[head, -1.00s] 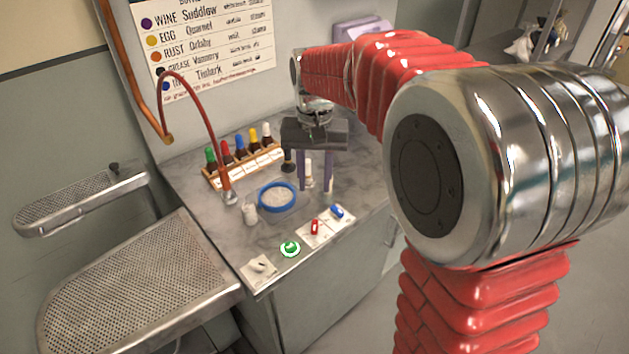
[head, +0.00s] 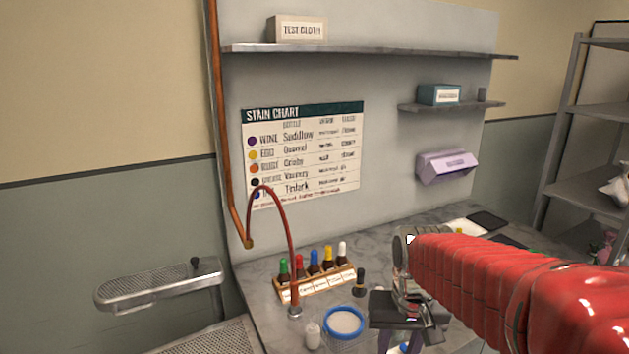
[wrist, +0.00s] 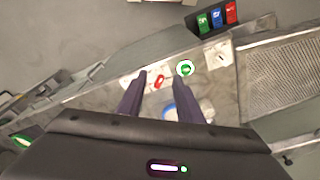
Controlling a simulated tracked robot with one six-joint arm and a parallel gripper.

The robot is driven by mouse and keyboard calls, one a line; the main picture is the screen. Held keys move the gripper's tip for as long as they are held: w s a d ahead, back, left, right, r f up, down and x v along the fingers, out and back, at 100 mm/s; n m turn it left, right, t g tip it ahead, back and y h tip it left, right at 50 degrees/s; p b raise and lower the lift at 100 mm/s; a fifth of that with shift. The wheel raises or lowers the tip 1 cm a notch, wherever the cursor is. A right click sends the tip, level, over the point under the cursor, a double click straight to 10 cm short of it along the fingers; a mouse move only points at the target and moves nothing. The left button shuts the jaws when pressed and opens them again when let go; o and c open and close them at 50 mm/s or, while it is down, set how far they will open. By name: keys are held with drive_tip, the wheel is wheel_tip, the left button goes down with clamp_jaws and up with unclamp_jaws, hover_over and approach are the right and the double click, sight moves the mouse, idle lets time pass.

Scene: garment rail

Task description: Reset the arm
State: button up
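My red arm (head: 480,290) reaches in from the right in the head view, over the grey bench. My gripper (head: 400,346) points down above the bench, and its fingertips are cut off by the lower picture edge. In the wrist view my gripper (wrist: 154,82) has its two purple fingers apart with nothing between them. A blue-rimmed dish (head: 345,322) is on the bench to the left of my gripper. The wrist view also shows a green round button (wrist: 185,68) and a red switch (wrist: 159,80) beyond the fingers.
A wooden rack (head: 315,287) of several dropper bottles stands behind the dish. A red curved hose (head: 289,240) rises beside it. A small white bottle (head: 313,334) and a dark-capped bottle (head: 359,284) stand nearby. A shelf (head: 370,52) spans the wall.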

drive_tip(key=s+r+n+t, duration=0.1)
drive_tip(key=s+r+t, duration=0.3)
drive_tip(key=s, duration=0.9)
drive_tip(key=shift+r, duration=0.25)
